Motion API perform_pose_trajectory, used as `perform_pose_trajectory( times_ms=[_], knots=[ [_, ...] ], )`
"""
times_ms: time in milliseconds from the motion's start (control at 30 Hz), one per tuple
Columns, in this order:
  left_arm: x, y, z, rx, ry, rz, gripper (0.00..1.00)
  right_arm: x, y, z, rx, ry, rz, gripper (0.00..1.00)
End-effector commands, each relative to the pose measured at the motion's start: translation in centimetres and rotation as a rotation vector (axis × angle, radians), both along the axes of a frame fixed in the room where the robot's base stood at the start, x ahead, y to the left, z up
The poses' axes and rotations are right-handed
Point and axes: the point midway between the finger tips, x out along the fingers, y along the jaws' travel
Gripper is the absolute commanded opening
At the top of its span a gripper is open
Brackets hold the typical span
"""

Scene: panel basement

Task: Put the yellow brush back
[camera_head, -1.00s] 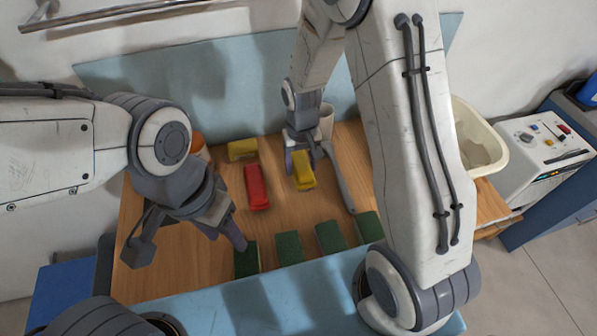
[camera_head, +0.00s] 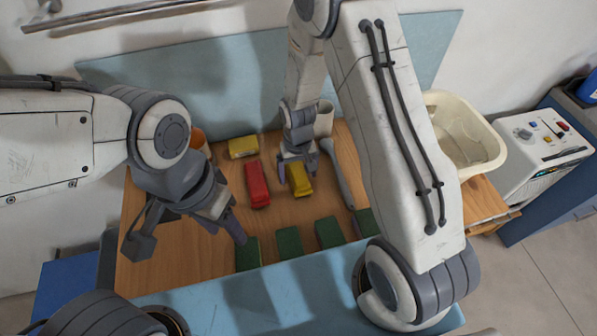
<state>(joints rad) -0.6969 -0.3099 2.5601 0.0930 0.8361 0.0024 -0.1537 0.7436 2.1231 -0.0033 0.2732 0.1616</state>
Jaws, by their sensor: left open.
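A yellow brush (camera_head: 300,181), block-shaped, is on or just above the wooden board, right of a red block (camera_head: 257,185). My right gripper (camera_head: 298,163) points down over its far end, with one finger on each side. I cannot tell whether the fingers touch it, and its far end is partly hidden. A second yellow block (camera_head: 243,147) lies farther back, left of it. My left gripper (camera_head: 190,238) is open and empty over the left part of the board, one fingertip close to a green block (camera_head: 247,254).
Several green blocks stand along the board's near edge, including one in the middle (camera_head: 289,243). A grey-handled tool (camera_head: 342,175) lies right of the yellow brush. A cream basin (camera_head: 490,150) is at right.

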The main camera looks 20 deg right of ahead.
Motion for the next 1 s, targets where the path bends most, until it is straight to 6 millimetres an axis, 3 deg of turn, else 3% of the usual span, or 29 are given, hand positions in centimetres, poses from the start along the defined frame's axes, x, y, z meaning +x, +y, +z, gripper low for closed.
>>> perform_pose_trajectory(
  times_ms=[367,467,800,1000],
  knots=[
    [0.0,0.0,0.1,0.0,0.0,0.0,0.5,0.1,0.0,0.7,0.0,-0.003,0.0,0.94],
    [0.0,0.0,-0.3,0.0,0.0,0.0,0.5,0.1,0.0,1.9,0.001,-0.005,0.0,0.94],
    [0.0,0.0,-1.8,0.0,0.0,-0.001,0.5,0.1,0.0,8.9,0.001,-0.006,0.0,0.94],
    [0.0,0.0,-2.1,0.0,0.0,-0.001,0.5,0.1,0.0,11.6,0.001,-0.004,0.0,0.94]
  ],
)
